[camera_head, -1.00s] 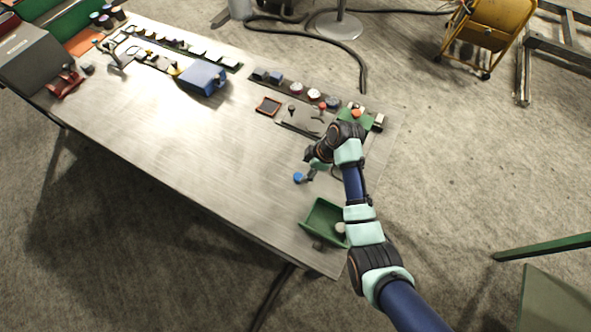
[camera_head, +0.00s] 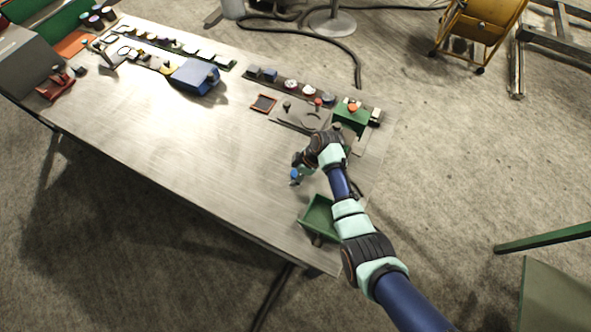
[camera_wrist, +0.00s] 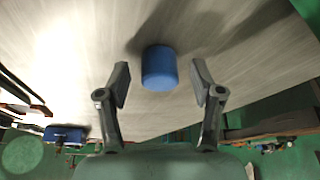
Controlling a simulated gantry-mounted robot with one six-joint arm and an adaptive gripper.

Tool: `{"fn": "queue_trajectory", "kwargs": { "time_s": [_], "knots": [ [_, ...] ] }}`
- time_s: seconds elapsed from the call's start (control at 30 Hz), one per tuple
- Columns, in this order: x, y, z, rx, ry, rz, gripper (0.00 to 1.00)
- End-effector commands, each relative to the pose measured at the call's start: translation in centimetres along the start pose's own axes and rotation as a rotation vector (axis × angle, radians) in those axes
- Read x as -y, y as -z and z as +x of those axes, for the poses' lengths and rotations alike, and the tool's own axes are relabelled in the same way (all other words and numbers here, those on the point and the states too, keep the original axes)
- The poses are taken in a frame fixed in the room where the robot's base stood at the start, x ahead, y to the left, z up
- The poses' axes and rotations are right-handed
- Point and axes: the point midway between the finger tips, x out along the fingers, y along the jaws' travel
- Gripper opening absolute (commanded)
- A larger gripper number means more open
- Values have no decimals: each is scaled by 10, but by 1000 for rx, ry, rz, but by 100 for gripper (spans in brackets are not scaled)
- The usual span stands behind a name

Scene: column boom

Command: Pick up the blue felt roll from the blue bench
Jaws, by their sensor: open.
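The blue felt roll (camera_head: 295,175) is a short blue cylinder on the bench (camera_head: 190,150), whose top looks bare grey metal rather than blue. In the wrist view the roll (camera_wrist: 159,70) lies in the gap between my fingertips, towards their far ends, with clear space on both sides. My gripper (camera_wrist: 160,84) is open and empty. In the head view my gripper (camera_head: 297,172) is right at the roll and partly hides it.
A green tray (camera_head: 318,214) stands close to my arm near the bench's front right corner. A blue box (camera_head: 195,76), a small dark red-rimmed tray (camera_head: 264,103) and a green block (camera_head: 351,117) stand towards the back. The bench left of the roll is clear.

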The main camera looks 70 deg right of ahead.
Motion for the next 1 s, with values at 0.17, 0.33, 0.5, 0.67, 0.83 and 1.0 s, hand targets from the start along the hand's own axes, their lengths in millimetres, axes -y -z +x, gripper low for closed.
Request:
{"fn": "queue_trajectory", "kwargs": {
  "time_s": [0.17,0.33,0.5,0.67,0.83,1.0],
  "knots": [
    [0,0,0,0,0,0,43],
    [0,0,0,0,0,0,15],
    [0,0,0,0,0,0,12],
    [0,2,-4,0,-1,0,12],
    [-1,11,-25,-1,-3,-1,12],
    [-2,31,-75,-2,-6,-3,12]
  ]
}}
